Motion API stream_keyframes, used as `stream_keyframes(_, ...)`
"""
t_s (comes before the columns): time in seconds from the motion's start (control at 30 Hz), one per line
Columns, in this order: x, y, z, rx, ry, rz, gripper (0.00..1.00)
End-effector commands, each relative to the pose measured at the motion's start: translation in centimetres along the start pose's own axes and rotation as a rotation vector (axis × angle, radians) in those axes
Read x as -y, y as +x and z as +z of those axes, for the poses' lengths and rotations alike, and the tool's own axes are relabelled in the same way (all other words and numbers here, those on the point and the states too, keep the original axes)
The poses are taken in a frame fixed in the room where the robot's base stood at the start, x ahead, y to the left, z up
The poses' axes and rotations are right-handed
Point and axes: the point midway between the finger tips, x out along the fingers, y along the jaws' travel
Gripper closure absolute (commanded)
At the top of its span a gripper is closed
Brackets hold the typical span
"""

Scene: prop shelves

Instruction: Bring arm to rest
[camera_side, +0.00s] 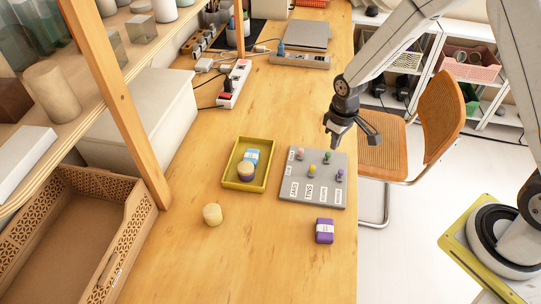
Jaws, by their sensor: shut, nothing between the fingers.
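My gripper (350,138) hangs in the air above the right edge of the wooden table, near the far right corner of a grey board. It points down, its fingers are shut, and it holds nothing. The grey board (312,202) lies on the table with several coloured pegs standing on it and white labels along its front and left side. My arm reaches in from the upper right.
A yellow tray (228,183) holds a round purple-and-tan item and a blue-white packet. A pale yellow cylinder (212,215) and a purple box (325,231) stand on the table. A wooden post (118,100) rises at left. A chair (440,115) stands right.

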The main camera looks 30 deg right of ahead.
Motion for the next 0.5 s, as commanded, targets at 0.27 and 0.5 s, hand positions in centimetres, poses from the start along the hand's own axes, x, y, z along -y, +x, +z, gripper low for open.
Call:
stream_keyframes(0.27, 0.5, -4.7, 3.0, -0.065, 0.071, 0.012, 1.00)
stream_keyframes(0.5, 1.2, -7.9, 6.4, -0.122, 0.137, 0.020, 1.00)
